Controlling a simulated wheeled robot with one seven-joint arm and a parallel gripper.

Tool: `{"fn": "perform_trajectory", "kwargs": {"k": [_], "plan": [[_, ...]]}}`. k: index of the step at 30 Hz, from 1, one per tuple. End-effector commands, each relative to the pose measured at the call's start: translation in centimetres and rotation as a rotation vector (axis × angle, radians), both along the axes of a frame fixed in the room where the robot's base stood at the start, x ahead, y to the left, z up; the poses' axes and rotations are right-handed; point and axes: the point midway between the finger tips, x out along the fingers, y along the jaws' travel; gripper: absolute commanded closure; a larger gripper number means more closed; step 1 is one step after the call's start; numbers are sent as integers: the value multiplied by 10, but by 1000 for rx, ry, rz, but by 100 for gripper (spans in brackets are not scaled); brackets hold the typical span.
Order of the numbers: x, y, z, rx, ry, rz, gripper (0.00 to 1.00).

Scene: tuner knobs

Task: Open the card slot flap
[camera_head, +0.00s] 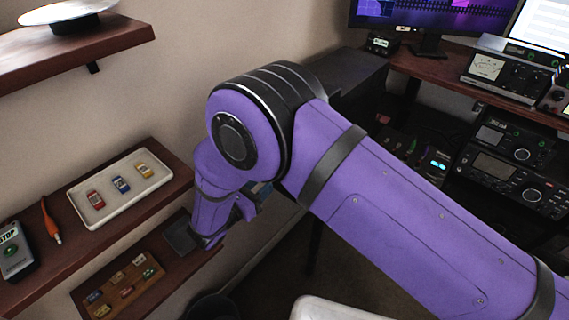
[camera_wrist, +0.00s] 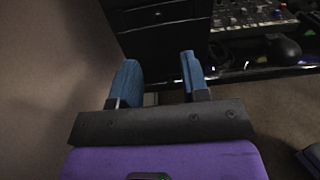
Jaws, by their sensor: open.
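My gripper (camera_wrist: 158,75) is open in the wrist view, its two blue fingers apart with no object held between them. Beyond the fingertips is a black cabinet front (camera_wrist: 160,28) with a seam and a small light mark. A small pale patch shows low between the fingers, too small to identify. In the head view my purple arm hides most of the gripper, beside the wooden shelves on the left. I cannot make out the card slot flap for certain in either view.
A white tray (camera_head: 78,210) with red, blue and yellow cards sits on the middle shelf, near an orange tool (camera_head: 51,222) and a green-button box (camera_head: 13,250). A lower shelf (camera_head: 159,255) holds several small coloured pieces. Radios (camera_head: 508,170) stand at right.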

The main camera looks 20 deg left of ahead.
Motion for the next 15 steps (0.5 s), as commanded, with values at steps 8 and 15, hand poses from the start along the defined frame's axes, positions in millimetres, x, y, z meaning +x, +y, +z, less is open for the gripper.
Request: {"fn": "perform_trajectory", "kwargs": {"k": [8,15], "plan": [[22,-7,3,9,8,1,58],[61,-23,3,9,7,0,58]]}}
